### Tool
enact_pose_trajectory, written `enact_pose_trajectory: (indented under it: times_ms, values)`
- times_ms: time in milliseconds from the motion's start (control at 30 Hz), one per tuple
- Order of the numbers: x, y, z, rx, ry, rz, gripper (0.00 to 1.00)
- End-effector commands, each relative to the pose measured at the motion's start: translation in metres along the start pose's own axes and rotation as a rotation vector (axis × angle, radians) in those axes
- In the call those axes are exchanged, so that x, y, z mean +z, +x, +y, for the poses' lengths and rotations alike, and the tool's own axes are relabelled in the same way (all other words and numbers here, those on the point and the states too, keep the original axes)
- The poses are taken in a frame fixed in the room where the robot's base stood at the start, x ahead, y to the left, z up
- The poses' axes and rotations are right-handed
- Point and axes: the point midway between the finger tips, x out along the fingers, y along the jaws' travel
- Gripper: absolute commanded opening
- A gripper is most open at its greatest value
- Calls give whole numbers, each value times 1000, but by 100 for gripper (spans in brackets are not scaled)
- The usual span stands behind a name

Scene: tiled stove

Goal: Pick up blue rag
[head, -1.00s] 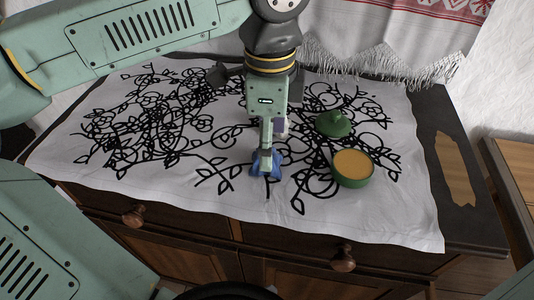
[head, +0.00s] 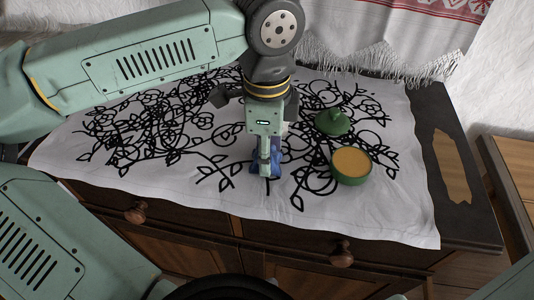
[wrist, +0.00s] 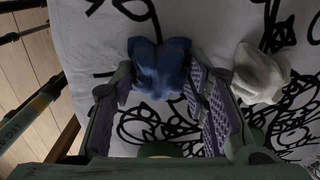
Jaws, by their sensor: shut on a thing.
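The blue rag (head: 277,170) is a small crumpled cloth at the front middle of the cabinet top, largely hidden by my gripper in the head view. In the wrist view the rag (wrist: 160,66) lies bunched between my fingertips. My gripper (head: 265,171) points down and is shut on the rag, with a finger on each side of it in the wrist view (wrist: 158,85). I cannot tell whether the rag touches the cloth below or hangs just above it.
A white cloth with black vine drawings (head: 390,215) covers the dark cabinet (head: 470,225). A green bowl with orange contents (head: 351,166) and a green lid (head: 333,122) stand right of my gripper. A crumpled whitish rag (wrist: 260,73) lies close beside it. A fringed towel (head: 385,65) hangs behind.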

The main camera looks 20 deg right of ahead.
Motion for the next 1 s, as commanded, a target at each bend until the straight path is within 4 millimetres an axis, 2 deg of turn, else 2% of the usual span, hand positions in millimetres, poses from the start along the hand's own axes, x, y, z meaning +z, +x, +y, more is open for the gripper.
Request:
enact_pose_trajectory:
  times_ms: [200, 533, 667, 833, 1000]
  values:
    - [0, 0, 0, 0, 0, 0, 20]
    - [0, -3, 0, -1, -1, 0, 20]
    - [0, -12, -1, -3, -2, -2, 20]
    - [0, -34, -1, -4, -3, -3, 20]
    - [9, -35, 35, -2, -4, -1, 20]
